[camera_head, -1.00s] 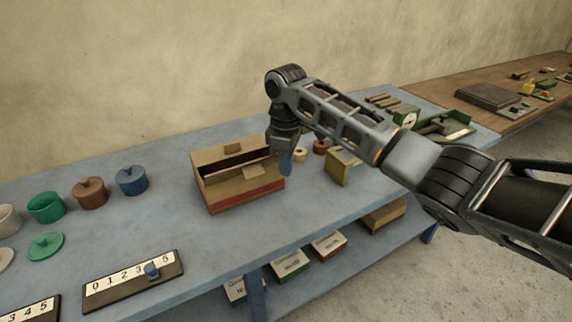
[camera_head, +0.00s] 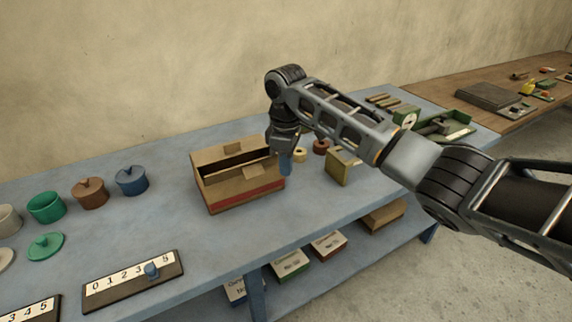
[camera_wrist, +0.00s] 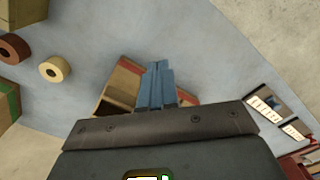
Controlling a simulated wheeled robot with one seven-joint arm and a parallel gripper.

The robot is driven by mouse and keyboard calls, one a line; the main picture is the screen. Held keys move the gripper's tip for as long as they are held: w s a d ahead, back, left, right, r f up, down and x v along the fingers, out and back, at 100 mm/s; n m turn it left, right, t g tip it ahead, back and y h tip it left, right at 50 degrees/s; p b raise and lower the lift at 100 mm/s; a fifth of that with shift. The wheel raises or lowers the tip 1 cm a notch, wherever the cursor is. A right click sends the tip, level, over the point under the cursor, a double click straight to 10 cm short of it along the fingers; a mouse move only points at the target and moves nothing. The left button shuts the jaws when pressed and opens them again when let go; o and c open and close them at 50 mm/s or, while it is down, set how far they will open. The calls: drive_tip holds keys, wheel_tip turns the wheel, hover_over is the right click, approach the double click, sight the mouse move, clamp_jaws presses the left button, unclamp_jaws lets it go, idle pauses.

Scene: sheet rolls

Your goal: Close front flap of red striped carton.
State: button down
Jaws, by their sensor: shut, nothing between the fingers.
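The red striped carton (camera_head: 246,197) stands on the blue bench, its red stripe along the lower front. Its top is partly open, with a dark gap between the back panel and the front flap. The front flap (camera_head: 225,188) rises above the stripe, with a small tab at its upper edge; I cannot tell its exact angle. My gripper (camera_head: 286,164) is shut and empty, pointing down at the carton's right end; I cannot tell whether it touches. In the wrist view the blue fingers (camera_wrist: 158,86) hide part of the carton (camera_wrist: 118,90).
Lidded pots (camera_head: 131,181) and a number strip (camera_head: 134,281) lie to the left. A tan roll (camera_head: 300,155) and an upright yellowish box (camera_head: 341,168) stand just right of my gripper. Bare bench lies in front of the carton. Several cartons sit on the shelf below.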

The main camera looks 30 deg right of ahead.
wheel_tip(320, 180, up, 9)
drive_tip(key=p, duration=0.2)
drive_tip(key=shift+p, duration=0.3)
idle(0.6)
idle(0.3)
